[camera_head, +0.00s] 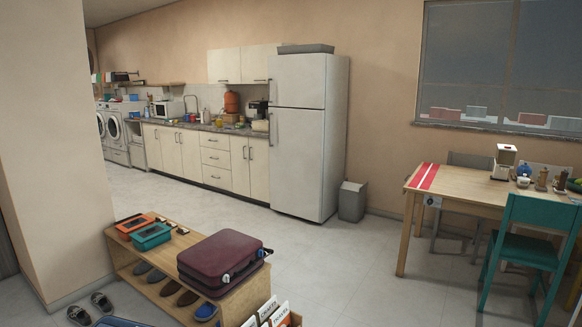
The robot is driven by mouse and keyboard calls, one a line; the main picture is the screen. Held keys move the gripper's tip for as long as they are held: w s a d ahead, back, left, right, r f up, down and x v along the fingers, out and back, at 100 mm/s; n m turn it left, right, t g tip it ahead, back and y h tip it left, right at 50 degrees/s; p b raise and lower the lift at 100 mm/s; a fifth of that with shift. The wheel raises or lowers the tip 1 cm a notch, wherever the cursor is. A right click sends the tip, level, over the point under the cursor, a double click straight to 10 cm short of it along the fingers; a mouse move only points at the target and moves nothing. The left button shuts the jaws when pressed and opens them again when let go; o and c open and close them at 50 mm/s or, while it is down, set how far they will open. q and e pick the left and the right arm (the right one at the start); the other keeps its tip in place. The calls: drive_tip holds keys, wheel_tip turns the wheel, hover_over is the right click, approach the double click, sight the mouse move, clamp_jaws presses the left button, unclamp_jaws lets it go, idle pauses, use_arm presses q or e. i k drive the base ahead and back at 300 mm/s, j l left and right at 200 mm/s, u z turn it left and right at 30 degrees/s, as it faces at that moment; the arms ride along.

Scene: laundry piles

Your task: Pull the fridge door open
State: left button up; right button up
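The fridge (298,145) is a tall white unit with a small upper door and a larger lower door. It stands against the back wall at the right end of the kitchen counter. Both doors look shut. A vertical handle (271,128) shows on the left edge of the lower door, and another handle (270,92) on the upper door. The fridge is across the room from me. Neither of my grippers is in view.
A wooden shoe bench (236,300) with a maroon suitcase (222,262) stands in the near foreground. A grey bin (352,202) is right of the fridge. A wooden table (462,186) and teal chair (528,250) are at right. The tiled floor (345,262) between bench and table is clear.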

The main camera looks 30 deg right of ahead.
sight(296, 136)
drive_tip(key=i+l+z, duration=0.45)
drive_tip(key=i+z, duration=0.25)
drive_tip(key=i+l+z, duration=0.45)
drive_tip(key=i+z, duration=0.45)
drive_tip(key=i, duration=0.2)
drive_tip(key=i+j+z, duration=0.1)
drive_tip(key=i+z, duration=0.3)
drive_tip(key=i, duration=0.2)
drive_tip(key=i+j+u, duration=0.1)
drive_tip(key=i+u, duration=0.15)
drive_tip(key=i, duration=0.2)
drive_tip(key=i+u, duration=0.25)
drive_tip(key=i, duration=0.2)
drive_tip(key=i+l+u, duration=0.1)
drive_tip(key=i+u, duration=0.15)
drive_tip(key=i, duration=0.25)
drive_tip(key=i+l+u, duration=0.25)
drive_tip(key=i, duration=0.2)
drive_tip(key=i+l+u, duration=0.2)
drive_tip(key=i, duration=0.25)
drive_tip(key=i+j+u, duration=0.15)
drive_tip(key=i+u, duration=0.25)
drive_tip(key=i, duration=0.55)
drive_tip(key=i+l+u, duration=0.1)
drive_tip(key=i+u, duration=0.25)
drive_tip(key=i, duration=0.55)
